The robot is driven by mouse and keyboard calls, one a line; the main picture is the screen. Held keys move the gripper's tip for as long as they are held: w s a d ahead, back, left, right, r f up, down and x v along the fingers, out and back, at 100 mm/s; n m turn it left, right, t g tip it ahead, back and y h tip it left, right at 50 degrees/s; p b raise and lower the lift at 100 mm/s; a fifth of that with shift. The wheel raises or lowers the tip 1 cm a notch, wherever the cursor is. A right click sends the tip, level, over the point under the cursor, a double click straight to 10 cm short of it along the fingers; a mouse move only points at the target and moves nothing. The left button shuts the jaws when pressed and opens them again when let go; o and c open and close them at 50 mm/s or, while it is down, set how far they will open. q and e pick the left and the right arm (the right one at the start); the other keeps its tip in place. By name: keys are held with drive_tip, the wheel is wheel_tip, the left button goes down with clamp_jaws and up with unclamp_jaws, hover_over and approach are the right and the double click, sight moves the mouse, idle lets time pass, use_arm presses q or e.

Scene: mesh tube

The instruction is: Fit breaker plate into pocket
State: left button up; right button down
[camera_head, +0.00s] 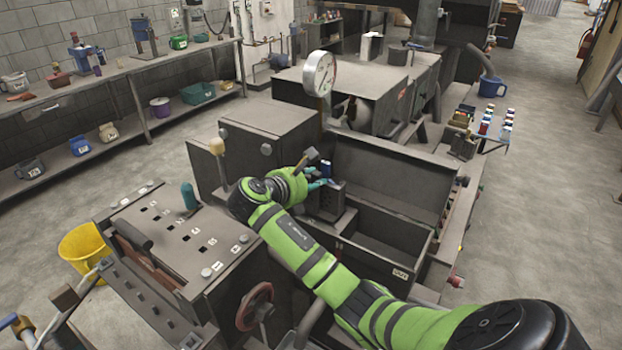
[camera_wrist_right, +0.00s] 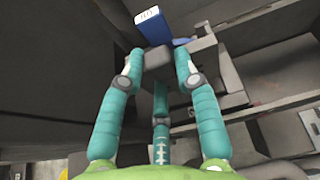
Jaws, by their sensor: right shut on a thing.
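My right gripper (camera_head: 314,182), with teal fingers on a green arm, is at the dark machine in the middle of the head view. In the right wrist view its fingertips (camera_wrist_right: 160,72) are closed around a small dark grey piece (camera_wrist_right: 157,57), which looks to be the breaker plate. In the head view the fingers mostly hide this piece. A dark block (camera_head: 329,203) stands just below the fingers. I cannot make out the pocket clearly in either view. My left gripper is not in view.
A blue block with a white label (camera_wrist_right: 152,22) is just beyond the fingertips. An open dark trough (camera_head: 385,235) lies right of the gripper. A round gauge (camera_head: 319,74) rises behind. A control console (camera_head: 175,240) with a teal lever (camera_head: 189,197) stands at the left.

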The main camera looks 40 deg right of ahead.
sight(314, 194)
drive_tip(key=shift+f+b, duration=0.3)
drive_tip(key=shift+f, duration=2)
drive_tip(key=shift+s+a+f, duration=0.1)
drive_tip(key=shift+s+f, duration=0.1)
drive_tip(key=shift+f, duration=0.3)
drive_tip(key=shift+s+a+f+b, duration=0.15)
drive_tip(key=shift+a+f+b, duration=0.05)
drive_tip(key=shift+f+b, duration=0.2)
idle(0.3)
drive_tip(key=shift+d+r+p, duration=0.1)
drive_tip(key=shift+r+p, duration=0.2)
drive_tip(key=shift+r, duration=0.05)
drive_tip(key=shift+d+r+p, duration=0.15)
drive_tip(key=shift+r+p, duration=0.25)
drive_tip(key=shift+r, duration=0.3)
drive_tip(key=shift+w+r, duration=0.45)
drive_tip(key=shift+w, duration=0.05)
drive_tip(key=shift+s+d+r, duration=0.1)
drive_tip(key=shift+s+r, duration=0.05)
drive_tip(key=shift+r, duration=0.75)
